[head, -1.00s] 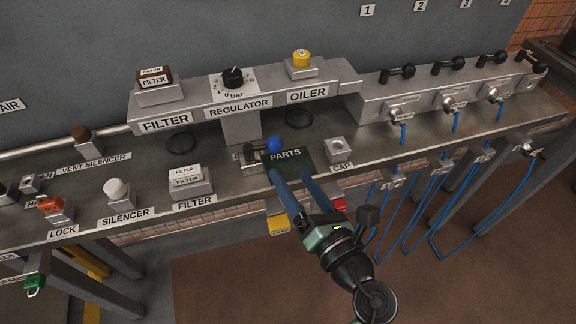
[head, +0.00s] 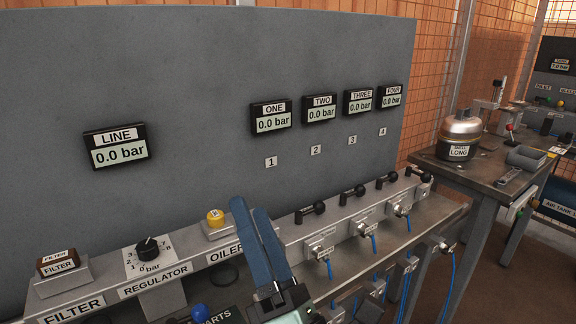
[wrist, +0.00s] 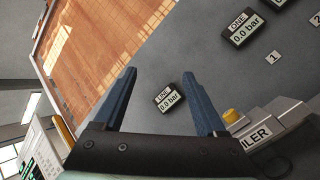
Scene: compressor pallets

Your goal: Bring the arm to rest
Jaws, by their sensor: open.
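My gripper (head: 256,246) is raised in front of the bench in the head view, with its blue fingers pointing up toward the grey panel. In the wrist view my gripper (wrist: 166,100) shows its two blue fingers spread apart. Nothing is between them but the background, where the LINE gauge (wrist: 168,98) shows on the panel. My gripper overlaps the right end of the OILER label in the head view.
The bench carries a filter (head: 58,263), a regulator knob (head: 147,248), a yellow-capped oiler (head: 215,218) and several black-handled valves. Blue hoses (head: 447,290) hang at the front. The grey panel (head: 200,60) stands behind. A tank (head: 460,135) stands on the right table.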

